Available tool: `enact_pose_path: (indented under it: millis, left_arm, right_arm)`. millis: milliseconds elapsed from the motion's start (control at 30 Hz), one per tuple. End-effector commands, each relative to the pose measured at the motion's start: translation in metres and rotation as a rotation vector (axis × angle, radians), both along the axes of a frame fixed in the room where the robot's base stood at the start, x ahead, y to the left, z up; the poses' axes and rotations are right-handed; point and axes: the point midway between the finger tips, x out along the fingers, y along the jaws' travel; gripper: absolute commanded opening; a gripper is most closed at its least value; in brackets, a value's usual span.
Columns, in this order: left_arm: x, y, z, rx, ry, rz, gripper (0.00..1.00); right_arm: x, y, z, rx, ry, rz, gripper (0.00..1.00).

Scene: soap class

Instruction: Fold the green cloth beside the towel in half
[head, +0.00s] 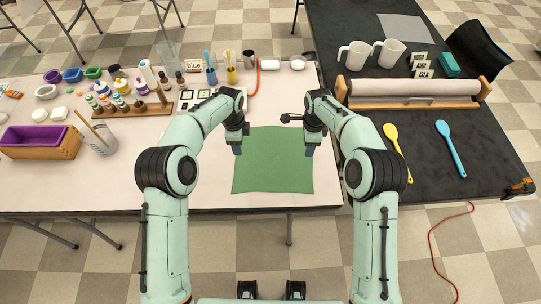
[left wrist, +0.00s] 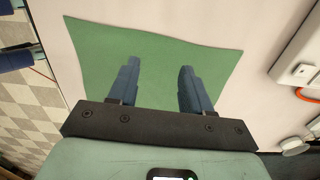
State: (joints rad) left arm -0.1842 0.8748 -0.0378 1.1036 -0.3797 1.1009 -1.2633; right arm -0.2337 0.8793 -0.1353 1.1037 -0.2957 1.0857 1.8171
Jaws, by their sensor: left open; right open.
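The green cloth (head: 273,165) lies flat and spread out on the light table in the head view, near its front edge. It also shows in the left wrist view (left wrist: 154,60), with slightly wavy edges. My left gripper (head: 238,149) is over the cloth's left side, open and empty. In the left wrist view its two blue fingers (left wrist: 156,85) are apart with green cloth behind them and nothing between them. My right gripper (head: 309,149) is at the cloth's right edge, open and empty. I cannot tell whether either gripper touches the cloth. No towel can be clearly made out.
On the light table are a wooden box with purple lining (head: 40,142), a pail (head: 97,139), paint bottles (head: 120,101) and cups (head: 211,75).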

Motion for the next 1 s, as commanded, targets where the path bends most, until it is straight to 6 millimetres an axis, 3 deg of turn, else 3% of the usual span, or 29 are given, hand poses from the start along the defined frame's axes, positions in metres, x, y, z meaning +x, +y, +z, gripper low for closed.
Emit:
enact_pose_path:
  millis: [200,400,900,1000]
  left_arm:
    - [-0.001,0.000,-0.037,0.001,0.004,0.000,0.49]
    - [0.000,0.000,-0.058,0.001,0.002,0.000,0.49]
    - [-0.002,0.000,-0.069,0.000,0.003,0.000,0.49]
    - [-0.002,0.000,-0.068,0.000,0.003,0.000,0.36]
  right_arm:
    - [-0.001,0.000,-0.037,-0.001,0.003,0.000,0.49]
    - [0.000,0.000,-0.058,0.000,0.002,0.000,0.49]
    - [-0.002,0.000,-0.068,0.000,0.002,0.000,0.49]
    - [-0.002,0.000,-0.067,-0.001,0.002,0.000,0.36]
